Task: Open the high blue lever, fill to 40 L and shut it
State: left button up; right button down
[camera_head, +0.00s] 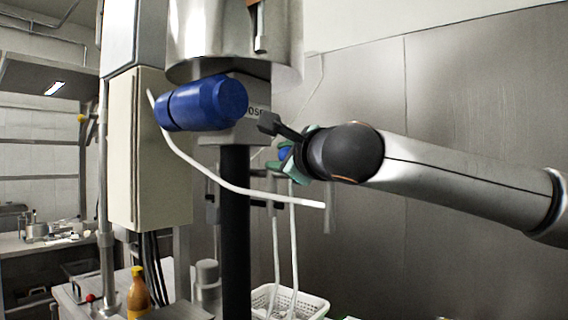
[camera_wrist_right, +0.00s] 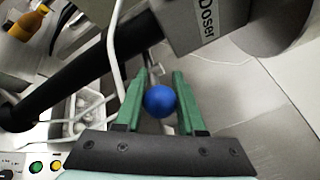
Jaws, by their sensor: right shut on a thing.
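The blue lever shows as a round blue ball knob (camera_wrist_right: 160,101) between the green fingers of my right gripper (camera_wrist_right: 161,104) in the right wrist view. A thin metal rod runs behind the knob. In the head view the knob (camera_head: 284,154) is partly hidden by my right gripper (camera_head: 288,163), which is shut on it beside the doser. The grey doser block carries the lettering "Doser" (camera_wrist_right: 207,22). Above it hangs a steel vessel (camera_head: 235,50), with a narrow upright fitting on its front. No litre reading can be made out. My left gripper is not in view.
A large blue cylinder (camera_head: 205,103) juts from the doser, on a black column (camera_head: 236,230). A white hose (camera_head: 250,192) curves across in front. Below are a white perforated basket (camera_head: 312,304) and an orange bottle (camera_head: 138,292). A cream cabinet (camera_head: 150,150) stands left.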

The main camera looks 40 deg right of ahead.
jog(key=shift+w+f+m+h+b, duration=0.1)
jog(key=shift+w+m+h+b, duration=0.3)
jog(key=shift+h, duration=0.1)
jog(key=shift+d, duration=0.1)
jog(key=c, duration=0.5)
grip_release()
jog(key=b+v, duration=0.3)
jog(key=v, duration=0.9)
jog(key=shift+s+a+r, duration=0.2)
jog(key=shift+a+r, duration=0.1)
